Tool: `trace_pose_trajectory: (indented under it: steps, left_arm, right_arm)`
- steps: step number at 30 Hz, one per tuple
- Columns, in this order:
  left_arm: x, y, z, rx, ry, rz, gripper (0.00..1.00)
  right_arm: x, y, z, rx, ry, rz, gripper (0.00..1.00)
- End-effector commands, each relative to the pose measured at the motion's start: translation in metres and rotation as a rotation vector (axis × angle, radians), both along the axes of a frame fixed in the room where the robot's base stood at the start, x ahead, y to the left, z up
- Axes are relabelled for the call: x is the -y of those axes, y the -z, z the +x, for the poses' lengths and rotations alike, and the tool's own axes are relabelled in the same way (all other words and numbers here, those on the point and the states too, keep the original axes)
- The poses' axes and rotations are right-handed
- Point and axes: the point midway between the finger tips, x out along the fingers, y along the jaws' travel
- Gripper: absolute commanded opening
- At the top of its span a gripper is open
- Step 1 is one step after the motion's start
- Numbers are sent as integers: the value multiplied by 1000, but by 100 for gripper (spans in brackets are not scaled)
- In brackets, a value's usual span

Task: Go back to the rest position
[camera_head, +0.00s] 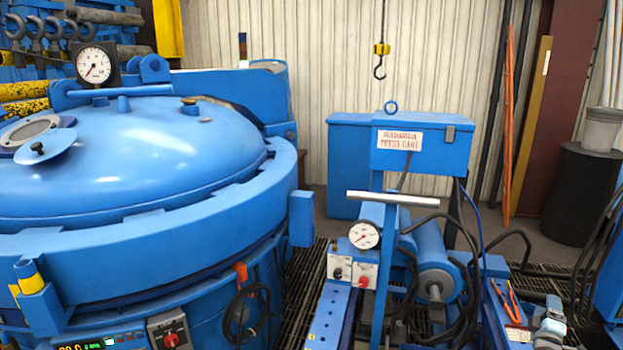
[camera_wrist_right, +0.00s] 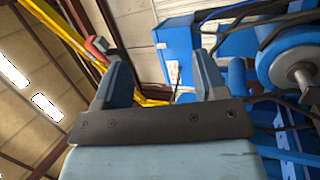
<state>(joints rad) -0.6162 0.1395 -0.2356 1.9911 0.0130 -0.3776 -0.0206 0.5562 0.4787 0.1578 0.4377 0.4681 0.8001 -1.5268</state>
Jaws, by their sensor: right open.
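My right gripper (camera_wrist_right: 163,84) shows in the right wrist view. Its two grey-blue fingers stand apart above a dark mounting plate, and nothing is held between them. Behind the fingers are the wall, the roof and part of the blue press cart. In the head view I cannot make out the right gripper with certainty. My left gripper is not in view.
A large blue furnace with a domed lid (camera_head: 150,150) fills the left. The blue press cart (camera_head: 425,150) stands right of centre, with a silver handle bar (camera_head: 400,198) and hoses. A crane hook (camera_head: 380,62) hangs behind. A black drum (camera_head: 580,195) stands right.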

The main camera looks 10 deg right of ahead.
Motion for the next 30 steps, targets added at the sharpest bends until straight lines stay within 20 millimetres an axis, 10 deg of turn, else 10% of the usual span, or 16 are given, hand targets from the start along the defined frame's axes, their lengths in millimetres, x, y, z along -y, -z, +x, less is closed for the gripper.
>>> trace_pose_trajectory:
  steps: [8, 20, 30]
  left_arm:
    - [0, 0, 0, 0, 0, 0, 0]
    - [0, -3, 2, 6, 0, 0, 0]
    - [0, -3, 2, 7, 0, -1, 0]
  right_arm:
    - [89, -59, -37, 0, 70, -113, 65]
    - [-25, 14, -44, -168, -345, 128, 65]
    - [-229, 109, -150, -485, -641, 591, 65]
